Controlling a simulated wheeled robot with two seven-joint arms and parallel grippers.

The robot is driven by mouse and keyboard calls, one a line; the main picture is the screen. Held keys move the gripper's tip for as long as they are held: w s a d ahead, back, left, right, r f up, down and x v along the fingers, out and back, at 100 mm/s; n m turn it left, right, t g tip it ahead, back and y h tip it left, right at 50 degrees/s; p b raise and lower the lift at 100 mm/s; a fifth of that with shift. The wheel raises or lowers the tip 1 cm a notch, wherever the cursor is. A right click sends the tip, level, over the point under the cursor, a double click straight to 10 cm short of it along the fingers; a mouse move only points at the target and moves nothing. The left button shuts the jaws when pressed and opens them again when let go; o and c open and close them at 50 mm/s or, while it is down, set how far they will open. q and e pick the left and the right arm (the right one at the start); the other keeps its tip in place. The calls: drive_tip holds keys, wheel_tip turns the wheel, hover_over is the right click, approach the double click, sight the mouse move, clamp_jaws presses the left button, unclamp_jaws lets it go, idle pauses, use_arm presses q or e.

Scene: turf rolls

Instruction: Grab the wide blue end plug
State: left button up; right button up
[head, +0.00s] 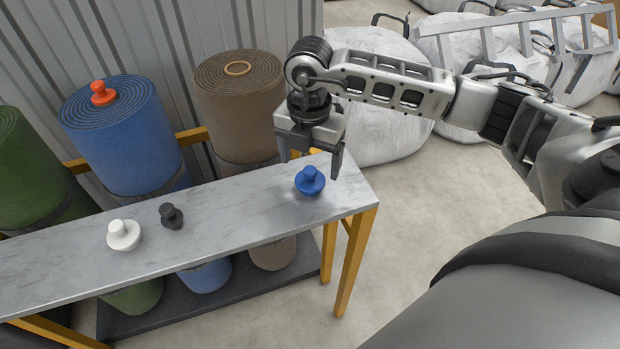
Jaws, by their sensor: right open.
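The wide blue end plug (310,182) stands upright on the marble-look bench top (240,203), close to its right end. It has a broad round base and a small knob on top. My right gripper (312,168) is open and empty, pointing down by the plug, with its fingers spread to either side in the picture. Whether a finger touches the plug cannot be told. My left gripper is not in view.
A white plug (123,236) and a black plug (171,216) stand on the bench further left. Behind it are green, blue (125,140) and brown (240,105) turf rolls. White bulk bags (375,130) stand behind my right arm.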

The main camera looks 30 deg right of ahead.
sight(310, 169)
drive_tip(key=shift+s+f, duration=0.1)
drive_tip(key=shift+f, duration=1.75)
drive_tip(key=c, duration=1.1)
drive_tip(key=shift+r, duration=0.1)
